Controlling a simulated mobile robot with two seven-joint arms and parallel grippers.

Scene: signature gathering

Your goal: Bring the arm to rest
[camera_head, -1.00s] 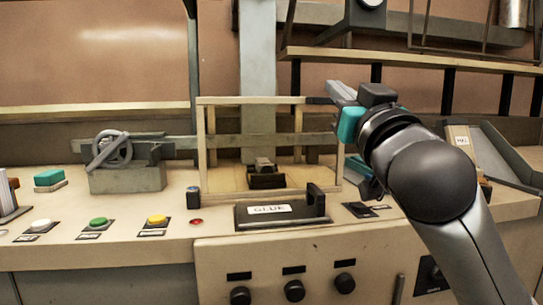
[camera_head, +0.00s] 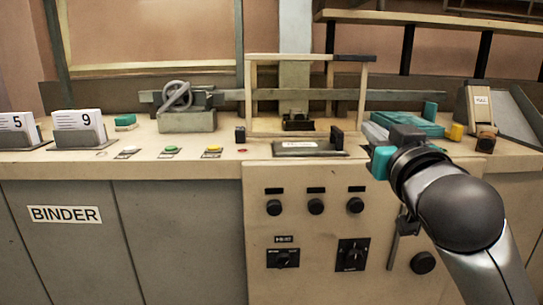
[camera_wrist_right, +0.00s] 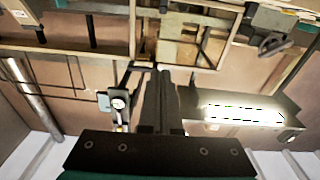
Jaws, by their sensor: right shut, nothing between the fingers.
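My right arm comes in from the lower right in the head view. Its gripper (camera_head: 374,131) is shut and empty, just right of the wooden frame (camera_head: 249,98) and in front of the bench top. In the right wrist view the two dark fingers of the right gripper (camera_wrist_right: 163,70) lie together with nothing between them. My left gripper is not in view.
A grey block with a coiled handle (camera_head: 188,121) stands left of the frame. Card holders marked 5 (camera_head: 16,141) and 9 (camera_head: 78,140) stand farther left. A teal block (camera_head: 407,119) lies behind my gripper. Knobs (camera_head: 316,207) line the front panel.

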